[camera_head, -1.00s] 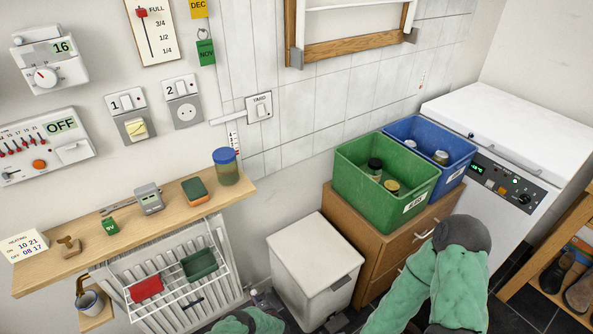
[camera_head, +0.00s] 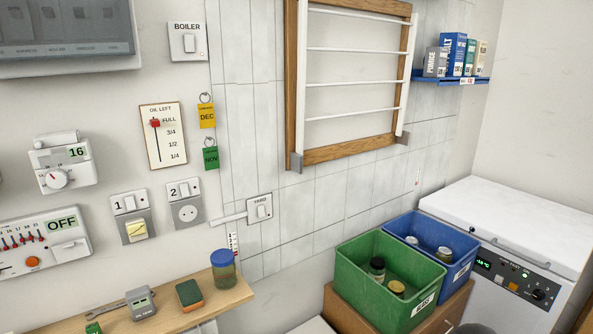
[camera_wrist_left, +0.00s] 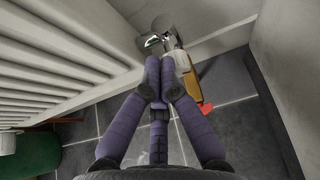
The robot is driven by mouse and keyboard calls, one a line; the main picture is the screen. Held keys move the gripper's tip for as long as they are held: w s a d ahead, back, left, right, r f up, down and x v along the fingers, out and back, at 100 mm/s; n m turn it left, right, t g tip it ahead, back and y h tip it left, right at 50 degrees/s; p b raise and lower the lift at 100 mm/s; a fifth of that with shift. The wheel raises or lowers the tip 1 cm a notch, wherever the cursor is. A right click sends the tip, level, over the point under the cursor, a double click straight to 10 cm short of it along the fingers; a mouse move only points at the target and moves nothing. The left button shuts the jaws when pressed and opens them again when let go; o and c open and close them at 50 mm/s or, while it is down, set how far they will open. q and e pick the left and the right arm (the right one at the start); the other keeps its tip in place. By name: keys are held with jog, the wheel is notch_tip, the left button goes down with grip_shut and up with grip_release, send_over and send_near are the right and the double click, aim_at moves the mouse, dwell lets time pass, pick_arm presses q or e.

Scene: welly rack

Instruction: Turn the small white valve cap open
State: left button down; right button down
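In the left wrist view, my left gripper (camera_wrist_left: 160,74) has its two purple fingers together at the tips, with nothing clearly visible between them. Just beyond the tips is a metallic valve fitting (camera_wrist_left: 165,28) low beside the white radiator (camera_wrist_left: 65,45). A small whitish part (camera_wrist_left: 181,59) sits right of the fingertips; I cannot tell whether it is the valve cap or whether the fingers touch it. The head view shows neither the valve nor either gripper.
A wooden-brown object with a red end (camera_wrist_left: 197,88) lies right of the fingers, above dark floor tiles. A pale wall or box side (camera_wrist_left: 285,60) stands close on the right. In the head view, a green bin (camera_head: 350,290) and a blue bin (camera_head: 462,275) stand on a drawer unit.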

pick_arm(q)
jog(key=shift+d+f, duration=0.15)
jog(key=shift+f, duration=0.15)
dwell(0.4)
jog(key=shift+w+d+r, duration=0.1)
jog(key=shift+w+d, duration=0.1)
jog(key=shift+d, duration=0.2)
jog(key=shift+w+d, duration=0.15)
jog(key=shift+d, duration=0.15)
jog(key=shift+d+f, duration=0.15)
jog(key=shift+f, duration=0.25)
jog(key=shift+s+r, duration=0.2)
jog(key=shift+r, duration=0.05)
dwell(0.4)
jog(key=shift+s+d+r+p, duration=0.2)
jog(key=shift+s+d+r, duration=0.05)
jog(key=shift+s+d, duration=0.7)
jog(key=shift+s+d+r+p, duration=0.2)
jog(key=shift+s+d, duration=0.55)
jog(key=shift+s, duration=0.3)
